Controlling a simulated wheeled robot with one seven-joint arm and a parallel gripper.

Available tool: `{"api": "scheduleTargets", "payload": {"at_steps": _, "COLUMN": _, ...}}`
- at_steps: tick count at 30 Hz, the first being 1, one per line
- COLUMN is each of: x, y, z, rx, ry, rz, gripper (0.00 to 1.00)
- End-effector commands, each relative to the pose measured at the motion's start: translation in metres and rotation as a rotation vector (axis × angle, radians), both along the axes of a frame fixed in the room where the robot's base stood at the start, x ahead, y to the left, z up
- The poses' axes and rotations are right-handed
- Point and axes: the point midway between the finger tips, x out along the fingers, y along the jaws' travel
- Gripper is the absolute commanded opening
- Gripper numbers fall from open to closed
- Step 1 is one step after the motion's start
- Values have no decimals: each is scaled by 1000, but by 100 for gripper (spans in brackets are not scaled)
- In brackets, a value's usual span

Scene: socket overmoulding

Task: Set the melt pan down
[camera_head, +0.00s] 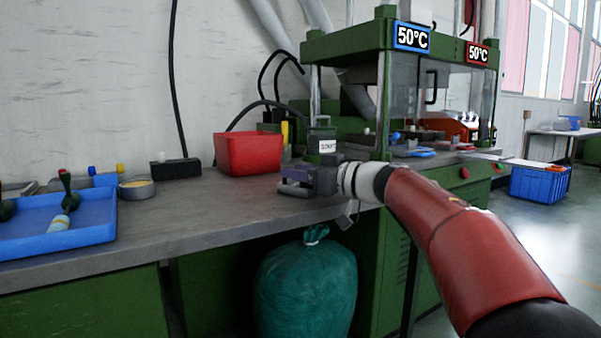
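A small round metal pan (137,187) with yellowish contents, which looks like the melt pan, rests on the grey bench at the left, just right of the blue tray. My gripper (284,184) is low over the bench near its front edge, well to the right of this pan. It points left, and a wide stretch of bench lies between them. The fingers are small and dark in this view. I cannot make out whether they are apart or closed, and no pan shows between them.
A red bin (248,153) stands behind my gripper, with a labelled green container (327,147) to its right. A blue tray (95,220) with tools is at far left. A black block (175,168) sits by the wall. The green press (345,42) stands behind my arm. Bench between pan and gripper is clear.

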Motion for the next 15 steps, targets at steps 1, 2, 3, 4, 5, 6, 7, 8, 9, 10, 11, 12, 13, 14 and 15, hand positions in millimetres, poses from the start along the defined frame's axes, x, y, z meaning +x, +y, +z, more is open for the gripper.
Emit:
{"api": "scheduleTargets", "payload": {"at_steps": 1, "x": 0, "y": 0, "z": 1, "rx": 0, "ry": 0, "rz": 0, "gripper": 32}}
{"api": "scheduleTargets", "payload": {"at_steps": 2, "x": 0, "y": 0, "z": 2, "rx": 1, "ry": -1, "rz": 0, "gripper": 32}}
{"api": "scheduleTargets", "payload": {"at_steps": 3, "x": 0, "y": -1, "z": 4, "rx": 0, "ry": -1, "rz": -1, "gripper": 32}}
{"api": "scheduleTargets", "payload": {"at_steps": 4, "x": -2, "y": -4, "z": 4, "rx": 0, "ry": 0, "rz": -2, "gripper": 32}}
{"api": "scheduleTargets", "payload": {"at_steps": 5, "x": -4, "y": -7, "z": 4, "rx": 0, "ry": 0, "rz": -2, "gripper": 32}}
{"api": "scheduleTargets", "payload": {"at_steps": 6, "x": -8, "y": -12, "z": 5, "rx": -1, "ry": 1, "rz": -2, "gripper": 32}}
{"api": "scheduleTargets", "payload": {"at_steps": 7, "x": -10, "y": -16, "z": 5, "rx": 0, "ry": -1, "rz": -3, "gripper": 32}}
{"api": "scheduleTargets", "payload": {"at_steps": 8, "x": -13, "y": -21, "z": 5, "rx": -1, "ry": 0, "rz": -4, "gripper": 32}}
{"api": "scheduleTargets", "payload": {"at_steps": 9, "x": -18, "y": -28, "z": 6, "rx": 0, "ry": 0, "rz": -4, "gripper": 32}}
{"api": "scheduleTargets", "payload": {"at_steps": 10, "x": -22, "y": -34, "z": 6, "rx": 1, "ry": 1, "rz": -5, "gripper": 32}}
{"api": "scheduleTargets", "payload": {"at_steps": 11, "x": -26, "y": -39, "z": 6, "rx": 1, "ry": 1, "rz": -4, "gripper": 32}}
{"api": "scheduleTargets", "payload": {"at_steps": 12, "x": -31, "y": -47, "z": 6, "rx": 0, "ry": 0, "rz": -5, "gripper": 32}}
{"api": "scheduleTargets", "payload": {"at_steps": 13, "x": -35, "y": -52, "z": 6, "rx": 0, "ry": 0, "rz": -4, "gripper": 32}}
{"api": "scheduleTargets", "payload": {"at_steps": 14, "x": -38, "y": -58, "z": 6, "rx": 1, "ry": 1, "rz": -5, "gripper": 32}}
{"api": "scheduleTargets", "payload": {"at_steps": 15, "x": -43, "y": -65, "z": 6, "rx": 1, "ry": -1, "rz": -4, "gripper": 32}}
